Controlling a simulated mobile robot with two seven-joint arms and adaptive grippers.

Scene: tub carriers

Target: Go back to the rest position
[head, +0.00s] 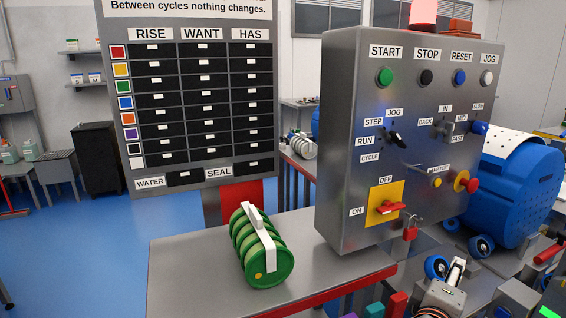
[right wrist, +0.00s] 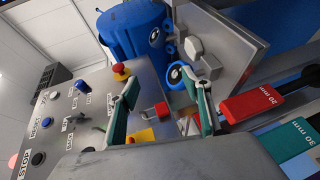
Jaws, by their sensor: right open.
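My right gripper (right wrist: 155,80) shows in the right wrist view, its two teal-padded fingers spread apart with nothing held between them. The control box with its knobs and buttons lies beyond and to the left of the fingers in that view. In the head view I cannot clearly make out the right gripper among the metal parts at the bottom right. My left gripper is not in view.
The grey control box (head: 345,160) stands right of centre, with a red switch (head: 390,207) and padlock (head: 410,231). A green ribbed carrier (head: 283,264) with a white handle lies on the grey table (head: 185,275). A blue drum (head: 515,190) stands right. The table's left part is clear.

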